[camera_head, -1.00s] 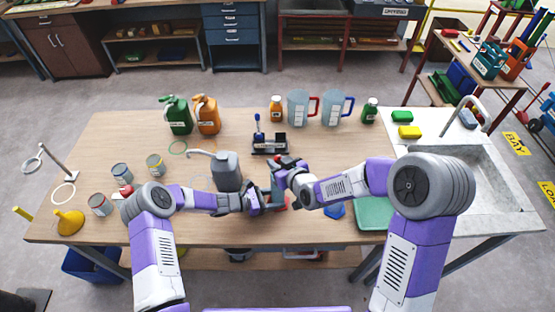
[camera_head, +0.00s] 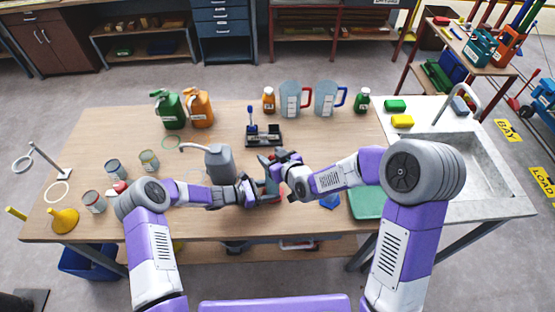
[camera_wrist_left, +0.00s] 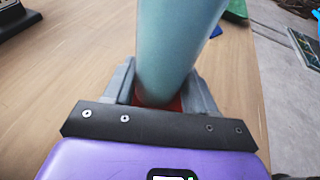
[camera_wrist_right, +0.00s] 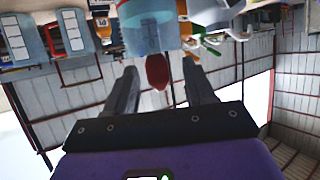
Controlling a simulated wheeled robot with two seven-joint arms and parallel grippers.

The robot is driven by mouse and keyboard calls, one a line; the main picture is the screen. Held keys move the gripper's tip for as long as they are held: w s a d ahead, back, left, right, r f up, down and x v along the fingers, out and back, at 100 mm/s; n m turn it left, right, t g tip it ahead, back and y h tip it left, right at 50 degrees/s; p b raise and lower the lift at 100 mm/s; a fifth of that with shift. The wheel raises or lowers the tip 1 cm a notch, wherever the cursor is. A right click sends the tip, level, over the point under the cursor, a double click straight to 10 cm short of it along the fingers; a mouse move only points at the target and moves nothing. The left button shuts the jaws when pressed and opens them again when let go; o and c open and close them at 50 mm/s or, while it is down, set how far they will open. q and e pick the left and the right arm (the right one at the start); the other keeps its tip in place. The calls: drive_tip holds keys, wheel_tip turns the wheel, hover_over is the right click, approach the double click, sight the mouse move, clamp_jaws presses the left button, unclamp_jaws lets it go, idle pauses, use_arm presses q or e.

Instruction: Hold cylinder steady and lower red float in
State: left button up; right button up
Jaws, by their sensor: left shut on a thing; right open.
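The light blue cylinder (camera_head: 271,185) stands upright over the table on its red base (camera_wrist_left: 160,102). My left gripper (camera_head: 256,193) is shut around its lower part, one finger on each side, as the left wrist view shows. My right gripper (camera_head: 274,158) is open at the cylinder's top. In the right wrist view, which looks upside down, the red float (camera_wrist_right: 157,72) is at the cylinder's mouth, between the spread fingers and apart from both. Part of it shows past the rim; how much is inside I cannot tell.
A grey jug (camera_head: 220,165) stands just left of the cylinder. A black stand (camera_head: 263,137) and two measuring jugs (camera_head: 291,100) are behind. A green tray (camera_head: 366,202) and the sink (camera_head: 470,160) lie to the right.

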drive_tip(key=v, duration=1.1)
drive_tip(key=shift+s+d+r, duration=0.15)
drive_tip(key=shift+s+d, duration=0.05)
drive_tip(key=shift+s, duration=0.1)
idle(0.5)
use_arm(q)
drive_tip(key=o, duration=0.9)
drive_tip(key=shift+a, duration=0.1)
drive_tip(key=v, duration=1.2)
drive_tip(key=shift+s, duration=0.1)
